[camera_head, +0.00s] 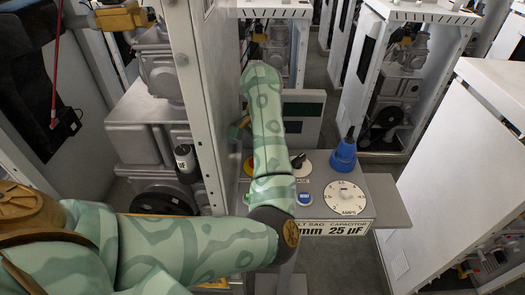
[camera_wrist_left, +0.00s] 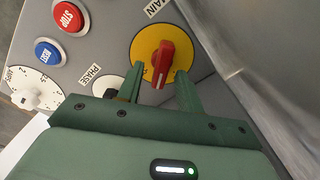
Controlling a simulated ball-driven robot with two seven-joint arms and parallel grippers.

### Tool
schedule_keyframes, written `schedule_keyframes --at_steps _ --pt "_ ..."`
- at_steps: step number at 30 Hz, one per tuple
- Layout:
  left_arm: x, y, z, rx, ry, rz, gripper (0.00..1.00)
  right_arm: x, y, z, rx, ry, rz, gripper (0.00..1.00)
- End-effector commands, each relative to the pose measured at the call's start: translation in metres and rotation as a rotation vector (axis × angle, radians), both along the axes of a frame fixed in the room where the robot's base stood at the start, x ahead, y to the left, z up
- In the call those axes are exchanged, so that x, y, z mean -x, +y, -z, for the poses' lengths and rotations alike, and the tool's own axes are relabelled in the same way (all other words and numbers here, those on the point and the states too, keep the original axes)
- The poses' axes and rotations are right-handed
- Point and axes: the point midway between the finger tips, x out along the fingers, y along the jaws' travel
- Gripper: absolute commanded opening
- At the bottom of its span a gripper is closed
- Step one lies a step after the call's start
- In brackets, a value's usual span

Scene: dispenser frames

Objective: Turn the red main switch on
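The red main switch (camera_wrist_left: 164,64) is a red handle on a round yellow plate (camera_wrist_left: 146,48), by a label that reads "AIN" at its visible end. In the left wrist view the handle points roughly up and down the picture. My left gripper (camera_wrist_left: 160,76) is open, one green finger on each side of the handle's lower end, with gaps visible. I cannot tell whether the fingers reach its depth. In the head view a sliver of the yellow plate (camera_head: 248,166) shows left of my left forearm, which hides the handle. My right gripper is not in view.
The panel also bears a red stop button (camera_wrist_left: 68,16), a blue button (camera_wrist_left: 49,52), a white dial (camera_head: 345,197) and a black phase switch (camera_head: 298,161). A blue plug (camera_head: 344,155) stands behind the dial. A grey cabinet post (camera_head: 205,100) stands close left of my forearm.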

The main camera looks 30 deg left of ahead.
Motion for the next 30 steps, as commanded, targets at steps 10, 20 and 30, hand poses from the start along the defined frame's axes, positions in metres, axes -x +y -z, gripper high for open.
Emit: schedule_keyframes --at_steps 10,20,30 --pt "0.0 0.0 -0.053 -0.001 -0.006 0.0 0.36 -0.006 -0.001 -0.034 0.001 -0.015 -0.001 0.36" --pt "0.0 0.0 -0.137 0.001 -0.002 0.0 0.36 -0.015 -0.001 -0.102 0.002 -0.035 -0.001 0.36" --pt "-0.001 0.0 -0.163 0.0 0.002 0.0 0.36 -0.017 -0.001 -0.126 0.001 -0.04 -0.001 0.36"
